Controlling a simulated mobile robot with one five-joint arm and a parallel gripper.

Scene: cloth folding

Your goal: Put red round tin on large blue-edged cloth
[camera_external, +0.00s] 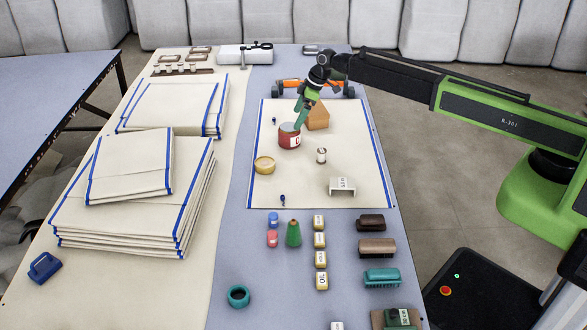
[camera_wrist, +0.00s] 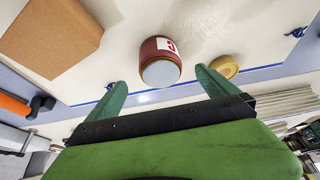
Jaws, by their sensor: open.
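The red round tin (camera_external: 289,137) with a white label stands on the large blue-edged cloth (camera_external: 300,188), which lies flat on the table. In the wrist view the tin (camera_wrist: 160,62) shows its pale end and sits just beyond the gap between my fingertips. My gripper (camera_external: 299,122) is open, close above and beside the tin in the external view. In the wrist view the two green fingers of my gripper (camera_wrist: 160,82) are spread apart with nothing between them.
On the cloth are a tan block (camera_external: 318,117), a yellow round tin (camera_external: 264,165), a small cylinder (camera_external: 321,155) and a white labelled bracket (camera_external: 342,185). Folded cloth stacks (camera_external: 130,225) lie to the left. Brushes, bottles and small boxes (camera_external: 319,240) stand in front.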

